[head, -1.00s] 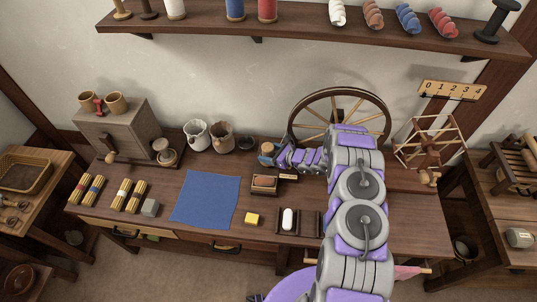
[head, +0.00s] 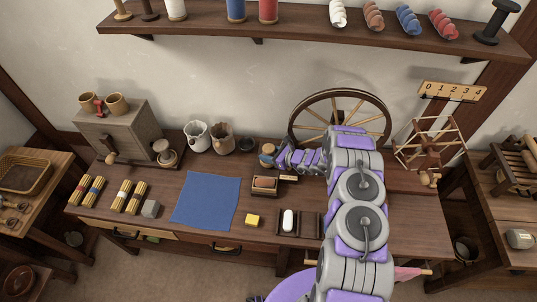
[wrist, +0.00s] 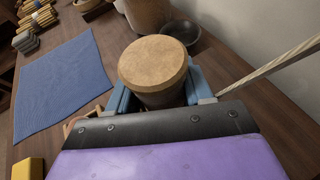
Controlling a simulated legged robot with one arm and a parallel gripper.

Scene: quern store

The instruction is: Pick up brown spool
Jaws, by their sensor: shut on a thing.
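The brown spool (wrist: 154,66) is between the blue fingers of my gripper in the wrist view, with its round tan end facing up. Its lower part is hidden behind the gripper body. In the head view the spool (head: 268,149) shows at the tip of my arm, left of the spinning wheel, near the back of the table. My gripper (head: 274,158) is shut on it. I cannot tell whether the spool touches the table.
A blue cloth (head: 206,200) lies flat to the left. A small wooden box (head: 264,184) and a yellow block (head: 253,220) are in front of the gripper. A dark bowl (head: 246,144) stands close left of the spool. The spinning wheel (head: 308,100) rises behind my arm.

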